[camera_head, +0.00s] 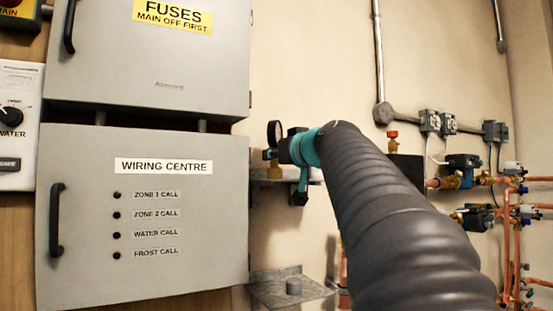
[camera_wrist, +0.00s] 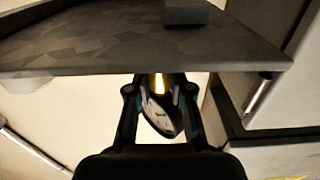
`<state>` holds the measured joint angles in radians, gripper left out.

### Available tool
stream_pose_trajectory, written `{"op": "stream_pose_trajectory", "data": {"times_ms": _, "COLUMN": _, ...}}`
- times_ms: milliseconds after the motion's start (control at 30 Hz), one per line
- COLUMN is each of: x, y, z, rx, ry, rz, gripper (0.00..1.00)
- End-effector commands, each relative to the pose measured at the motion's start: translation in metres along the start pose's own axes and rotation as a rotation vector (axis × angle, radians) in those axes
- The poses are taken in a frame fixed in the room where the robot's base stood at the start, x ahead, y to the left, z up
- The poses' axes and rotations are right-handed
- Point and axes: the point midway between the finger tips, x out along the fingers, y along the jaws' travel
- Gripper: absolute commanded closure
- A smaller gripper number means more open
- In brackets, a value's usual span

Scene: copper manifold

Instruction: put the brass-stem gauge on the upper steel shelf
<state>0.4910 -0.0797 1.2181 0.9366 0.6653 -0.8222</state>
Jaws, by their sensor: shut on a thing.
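The brass-stem gauge shows in the head view with a round dark-rimmed dial (camera_head: 274,133) and a brass stem (camera_head: 270,163). My gripper (camera_head: 285,151), dark with teal parts, is shut on it from the right. In the wrist view the brass stem (camera_wrist: 160,82) shines between the fingers of my gripper (camera_wrist: 160,90). The gauge looks upright. The upper steel shelf (camera_head: 304,181) sits at the stem's lower end, partly hidden by my gripper; I cannot tell whether they touch. A grey mottled steel plate (camera_wrist: 80,48) fills the top of the wrist view, close to the fingers.
Copper pipes (camera_head: 507,240) and valves are at the right. My arm hides part of the wall.

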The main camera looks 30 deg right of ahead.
Motion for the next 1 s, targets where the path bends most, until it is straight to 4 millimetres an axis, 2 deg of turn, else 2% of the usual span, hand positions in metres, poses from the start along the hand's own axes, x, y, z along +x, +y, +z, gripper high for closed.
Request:
{"op": "stream_pose_trajectory", "data": {"times_ms": 367, "x": 0.0, "y": 0.0, "z": 0.003, "rx": 0.0, "ry": 0.002, "rz": 0.001, "gripper": 1.0}}
{"op": "stream_pose_trajectory", "data": {"times_ms": 400, "x": 0.0, "y": 0.0, "z": 0.002, "rx": 0.0, "ry": 0.0, "rz": 0.0, "gripper": 0.69}}
{"op": "stream_pose_trajectory", "data": {"times_ms": 467, "x": 0.0, "y": 0.0, "z": 0.002, "rx": 0.0, "ry": 0.0, "rz": 0.0, "gripper": 0.54}}
{"op": "stream_pose_trajectory", "data": {"times_ms": 867, "x": 0.0, "y": 0.0, "z": -0.003, "rx": 0.0, "ry": 0.0, "rz": 0.0, "gripper": 0.54}}
{"op": "stream_pose_trajectory", "data": {"times_ms": 1000, "x": -0.02, "y": 0.001, "z": 0.0, "rx": -0.001, "ry": 0.003, "rz": 0.004, "gripper": 0.54}}
